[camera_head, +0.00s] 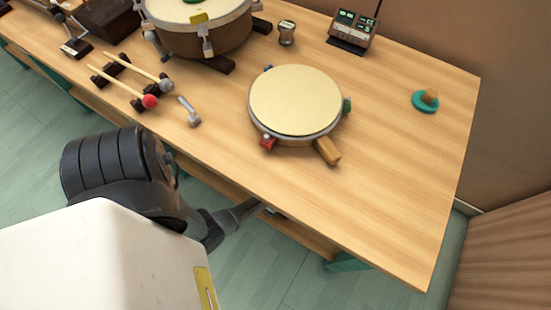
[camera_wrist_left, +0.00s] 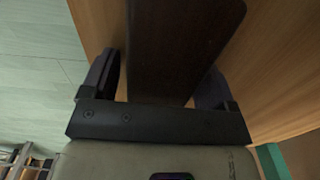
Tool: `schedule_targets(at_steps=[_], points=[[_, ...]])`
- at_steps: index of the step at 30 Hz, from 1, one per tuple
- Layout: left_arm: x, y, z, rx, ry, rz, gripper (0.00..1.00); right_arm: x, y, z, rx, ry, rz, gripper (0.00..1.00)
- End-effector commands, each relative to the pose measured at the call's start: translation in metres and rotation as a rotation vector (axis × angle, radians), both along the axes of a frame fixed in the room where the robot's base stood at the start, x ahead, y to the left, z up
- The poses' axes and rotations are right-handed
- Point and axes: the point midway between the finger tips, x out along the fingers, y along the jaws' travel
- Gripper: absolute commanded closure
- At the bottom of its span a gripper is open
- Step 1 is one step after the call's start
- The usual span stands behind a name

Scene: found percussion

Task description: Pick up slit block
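The slit block appears to be the dark brown wooden box (camera_head: 108,18) on the table at the top left of the head view, cut by the frame edge. In the left wrist view, a dark brown block (camera_wrist_left: 180,40) fills the space between the fingers of my left gripper (camera_wrist_left: 160,64). The fingers stand apart on either side of it. Thin strips of lighter wood seem to show beside the block, so I see no firm contact. I cannot make out the left gripper in the head view. My right gripper does not show clearly in either view.
A large drum (camera_head: 200,35) stands right of the dark box. Two mallets (camera_head: 138,82), a small metal tool (camera_head: 190,112) and a round frame drum (camera_head: 296,102) lie nearer. A small radio-like device (camera_head: 352,30) stands at the back.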

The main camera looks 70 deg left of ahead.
Motion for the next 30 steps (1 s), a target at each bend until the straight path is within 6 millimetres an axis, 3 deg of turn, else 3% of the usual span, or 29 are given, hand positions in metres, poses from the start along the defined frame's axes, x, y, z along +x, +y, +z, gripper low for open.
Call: schedule_targets(at_steps=[2, 16, 25, 30], points=[[0.000, 0.000, 0.000, 0.000, 0.000, 0.000, 0.27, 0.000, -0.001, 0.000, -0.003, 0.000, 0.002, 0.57], [0.000, 0.000, 0.000, 0.000, 0.000, 0.000, 0.72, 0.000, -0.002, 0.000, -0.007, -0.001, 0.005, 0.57], [0.000, 0.000, 0.002, 0.001, -0.001, 0.000, 0.72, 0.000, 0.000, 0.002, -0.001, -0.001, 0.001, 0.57], [0.000, 0.001, 0.013, 0.001, 0.000, 0.001, 0.72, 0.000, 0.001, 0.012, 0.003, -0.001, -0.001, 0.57]])
